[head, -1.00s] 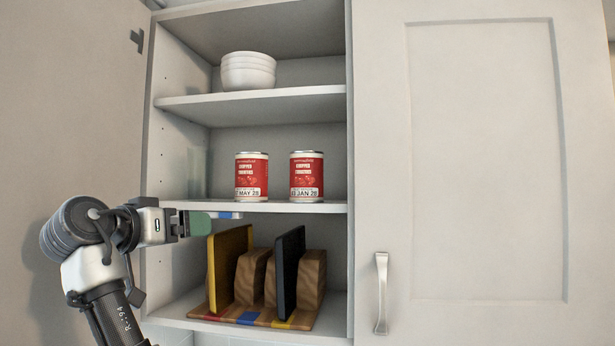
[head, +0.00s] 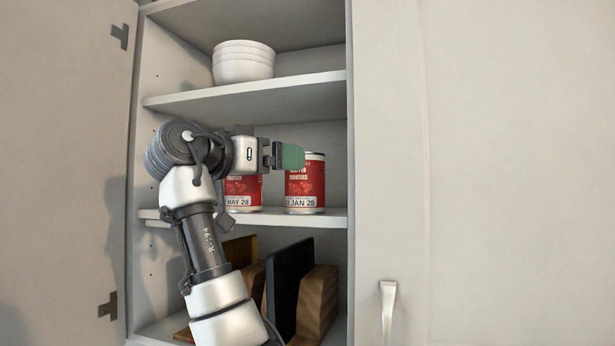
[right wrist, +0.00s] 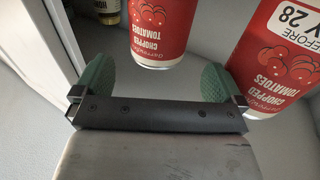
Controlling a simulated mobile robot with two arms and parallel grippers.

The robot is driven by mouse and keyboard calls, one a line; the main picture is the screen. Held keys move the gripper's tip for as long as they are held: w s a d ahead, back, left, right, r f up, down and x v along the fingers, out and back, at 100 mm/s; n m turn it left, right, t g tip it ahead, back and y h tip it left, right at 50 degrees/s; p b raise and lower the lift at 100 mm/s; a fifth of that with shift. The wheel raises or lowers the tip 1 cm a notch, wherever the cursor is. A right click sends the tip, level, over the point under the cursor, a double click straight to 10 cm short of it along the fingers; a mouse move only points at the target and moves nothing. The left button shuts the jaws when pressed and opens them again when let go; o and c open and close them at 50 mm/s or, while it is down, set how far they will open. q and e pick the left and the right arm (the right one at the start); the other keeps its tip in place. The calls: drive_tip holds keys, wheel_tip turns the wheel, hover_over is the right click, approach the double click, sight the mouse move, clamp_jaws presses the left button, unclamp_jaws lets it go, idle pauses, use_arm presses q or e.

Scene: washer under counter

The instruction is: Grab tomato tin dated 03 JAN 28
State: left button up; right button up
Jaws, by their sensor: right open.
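Two red chopped-tomatoes tins stand upright on the middle shelf. The right tin (head: 305,188) has a label reading "JAN 28", its day digits unclear. The left tin (head: 243,190) reads "MAY 28" and is partly hidden by my arm. My right gripper (head: 290,156) has green finger pads and is in front of the JAN tin's upper left. In the right wrist view my right gripper (right wrist: 156,80) is open and empty, with a tin (right wrist: 160,30) ahead between the fingers. The MAY tin (right wrist: 285,55) is beside the right finger. My left gripper is not in view.
White bowls (head: 243,62) are stacked on the shelf above. Dark (head: 287,285) and yellow boards stand in a wooden rack on the shelf below. The cabinet's side wall and open left door (head: 65,150) flank the shelves. A closed door (head: 500,170) is on the right.

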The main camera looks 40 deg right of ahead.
drive_tip(key=shift+d, duration=0.7)
drive_tip(key=d+p, duration=0.3)
drive_tip(key=d, duration=0.2)
drive_tip(key=shift+s+d+f, duration=0.1)
drive_tip(key=shift+d+f, duration=0.05)
drive_tip(key=shift+d+f+p, duration=0.1)
drive_tip(key=shift+d+p, duration=0.2)
drive_tip(key=shift+d, duration=0.1)
drive_tip(key=shift+a, duration=0.15)
drive_tip(key=shift+c, duration=1.1)
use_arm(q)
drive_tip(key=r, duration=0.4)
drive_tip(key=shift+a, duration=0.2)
use_arm(e)
drive_tip(key=c, duration=0.9)
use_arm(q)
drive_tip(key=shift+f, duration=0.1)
